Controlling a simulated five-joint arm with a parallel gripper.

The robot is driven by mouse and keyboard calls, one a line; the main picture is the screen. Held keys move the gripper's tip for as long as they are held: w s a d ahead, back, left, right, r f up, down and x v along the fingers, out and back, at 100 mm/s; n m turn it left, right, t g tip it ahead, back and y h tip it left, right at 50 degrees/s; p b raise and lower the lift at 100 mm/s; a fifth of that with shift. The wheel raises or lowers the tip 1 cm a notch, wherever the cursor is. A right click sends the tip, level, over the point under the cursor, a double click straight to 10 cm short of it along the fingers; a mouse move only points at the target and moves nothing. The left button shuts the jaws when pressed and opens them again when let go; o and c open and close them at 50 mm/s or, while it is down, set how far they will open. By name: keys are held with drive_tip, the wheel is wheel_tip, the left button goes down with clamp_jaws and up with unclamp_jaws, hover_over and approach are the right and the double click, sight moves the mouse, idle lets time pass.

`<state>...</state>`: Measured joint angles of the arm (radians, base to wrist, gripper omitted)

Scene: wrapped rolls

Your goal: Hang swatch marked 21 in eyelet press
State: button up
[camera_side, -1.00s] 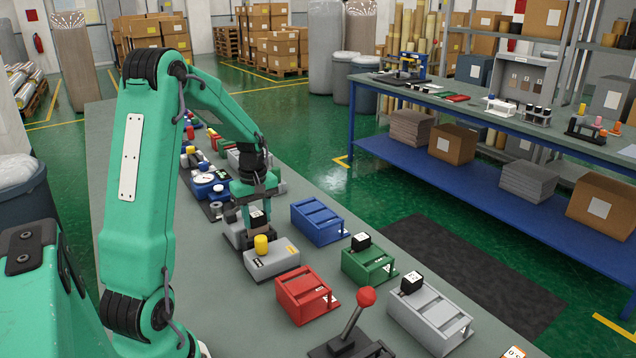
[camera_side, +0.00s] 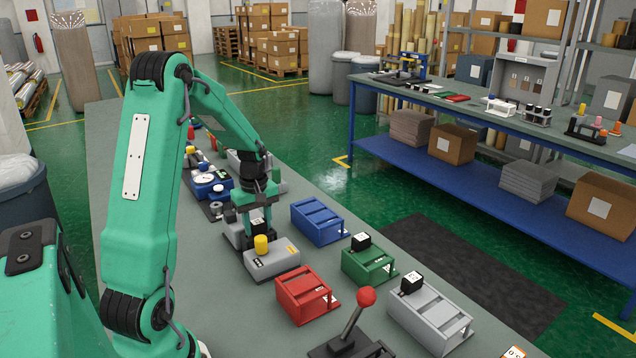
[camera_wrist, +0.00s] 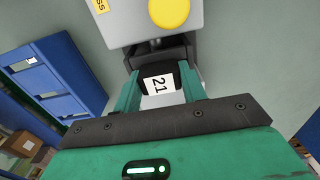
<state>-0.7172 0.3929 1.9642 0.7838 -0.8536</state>
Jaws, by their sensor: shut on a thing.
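The swatch marked 21 (camera_wrist: 158,84) is a dark piece with a white label, held between the two fingers of my gripper (camera_wrist: 160,92) in the wrist view. In the side view my gripper (camera_side: 255,222) points down and is shut on the swatch, whose lower part is partly hidden. The grey press with a yellow knob (camera_side: 272,262) stands right in front of the gripper. Its yellow knob also shows in the wrist view (camera_wrist: 169,12), with part of a label reading "SS". I cannot tell whether the swatch touches the press.
A blue rack (camera_side: 318,222) stands to the right. A red rack (camera_side: 304,295), a green rack (camera_side: 368,262) and a light grey rack (camera_side: 430,318) stand nearer. A lever with a red ball (camera_side: 366,297) rises at the front. Instruments crowd the bench behind the gripper.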

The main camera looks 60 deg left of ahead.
drive_tip(key=o, duration=1.2)
drive_tip(key=shift+o, duration=0.2)
drive_tip(key=shift+r, duration=3.85)
drive_tip(key=shift+r, duration=0.1)
